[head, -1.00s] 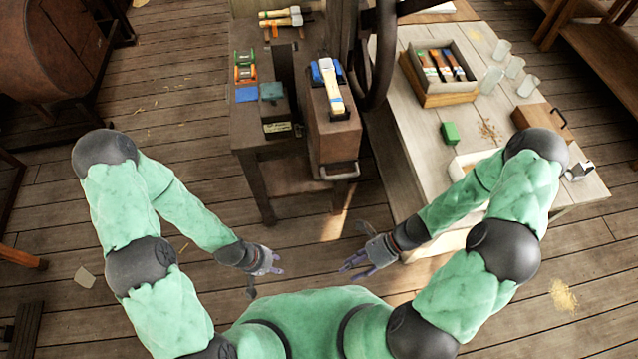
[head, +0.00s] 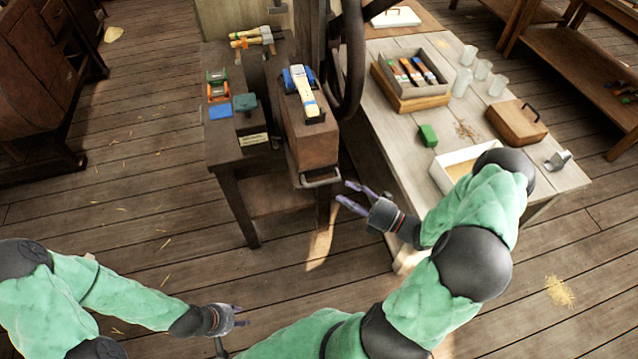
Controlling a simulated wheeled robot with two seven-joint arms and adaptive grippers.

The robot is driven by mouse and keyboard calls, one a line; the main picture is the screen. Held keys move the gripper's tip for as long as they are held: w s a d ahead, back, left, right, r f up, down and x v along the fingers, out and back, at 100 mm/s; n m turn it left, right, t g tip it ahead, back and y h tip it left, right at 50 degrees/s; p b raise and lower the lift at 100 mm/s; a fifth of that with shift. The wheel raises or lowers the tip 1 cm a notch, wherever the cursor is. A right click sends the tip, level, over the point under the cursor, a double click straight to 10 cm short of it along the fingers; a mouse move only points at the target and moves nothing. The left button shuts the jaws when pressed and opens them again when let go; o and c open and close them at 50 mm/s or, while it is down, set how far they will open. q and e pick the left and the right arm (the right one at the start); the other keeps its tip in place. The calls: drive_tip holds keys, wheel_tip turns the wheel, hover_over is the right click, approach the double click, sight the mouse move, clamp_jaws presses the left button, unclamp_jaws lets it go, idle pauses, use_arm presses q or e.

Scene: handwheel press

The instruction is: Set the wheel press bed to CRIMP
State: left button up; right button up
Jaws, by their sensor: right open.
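The wheel press stands at the upper middle, with its large dark handwheel (head: 350,65) at the right of its post. A long brown block (head: 308,140) projects toward me at the press, with a blue and cream piece (head: 302,90) on top. A grey bar handle (head: 322,181) is on its near end. My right gripper (head: 343,191) is open and empty, just right of and close to this handle, with a small gap that is hard to judge. My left gripper (head: 241,316) is low in the view, away from the press; its jaw state is unclear. No CRIMP marking is readable.
A dark bench (head: 225,155) at left holds green, orange and blue items and a small labelled box (head: 252,130). A pale table (head: 400,140) at right holds an open tray (head: 415,52), several glasses, a green block (head: 428,135) and a wooden box (head: 517,121).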

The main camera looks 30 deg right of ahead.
sight(324, 183)
drive_tip(key=b+x, duration=0.2)
drive_tip(key=x, duration=0.6)
drive_tip(key=shift+w+a, duration=0.15)
drive_tip(key=shift+w, duration=0.05)
clamp_jaws()
